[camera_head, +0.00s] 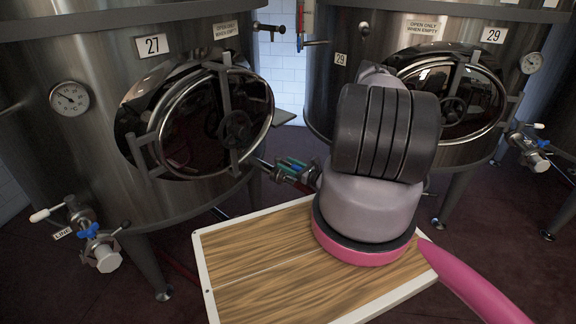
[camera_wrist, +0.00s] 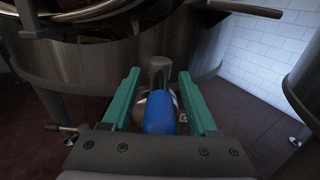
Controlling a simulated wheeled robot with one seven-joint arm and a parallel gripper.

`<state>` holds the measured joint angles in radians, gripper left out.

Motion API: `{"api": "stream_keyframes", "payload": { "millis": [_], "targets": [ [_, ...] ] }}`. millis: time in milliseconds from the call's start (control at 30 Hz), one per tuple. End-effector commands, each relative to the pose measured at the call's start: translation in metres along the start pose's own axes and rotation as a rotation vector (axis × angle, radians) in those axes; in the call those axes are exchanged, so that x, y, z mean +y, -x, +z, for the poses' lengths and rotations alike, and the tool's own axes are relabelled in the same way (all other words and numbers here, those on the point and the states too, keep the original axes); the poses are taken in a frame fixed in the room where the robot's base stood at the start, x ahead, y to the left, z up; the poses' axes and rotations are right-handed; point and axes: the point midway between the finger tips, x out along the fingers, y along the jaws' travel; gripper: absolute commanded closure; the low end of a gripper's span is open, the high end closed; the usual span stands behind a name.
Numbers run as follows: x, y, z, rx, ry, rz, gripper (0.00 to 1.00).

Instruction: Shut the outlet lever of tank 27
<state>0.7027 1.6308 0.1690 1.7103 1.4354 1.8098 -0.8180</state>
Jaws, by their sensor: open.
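Tank 27 (camera_head: 150,190) is a steel tank at the left of the head view, with its number plate (camera_head: 152,45) above a round hatch. In the wrist view a blue lever grip (camera_wrist: 160,113) points toward the camera from a steel valve (camera_wrist: 160,72) low in front of a tank. My gripper (camera_wrist: 160,76) is open, its green fingers to the left and right of the blue grip, with gaps showing. In the head view my gripper (camera_head: 287,165) is at the lower right of tank 27, and the lever there is mostly hidden by my arm.
Another valve (camera_head: 88,230) with a blue handle and a LINE tag (camera_head: 63,234) is at tank 27's lower left. Tank 29 (camera_head: 350,80) stands at the right with its own valve (camera_head: 530,148). A white tiled wall (camera_wrist: 258,55) is behind. The floor between tanks looks clear.

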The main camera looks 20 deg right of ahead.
Motion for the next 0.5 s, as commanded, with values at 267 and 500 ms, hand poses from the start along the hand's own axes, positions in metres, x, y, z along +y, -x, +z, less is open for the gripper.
{"api": "stream_keyframes", "payload": {
  "millis": [267,500],
  "targets": [
    [0.0,0.0003,0.0,0.0,0.0,0.0,1.0],
    [0.0,0.0004,0.0,0.0,0.0,0.0,1.0]
  ]
}}
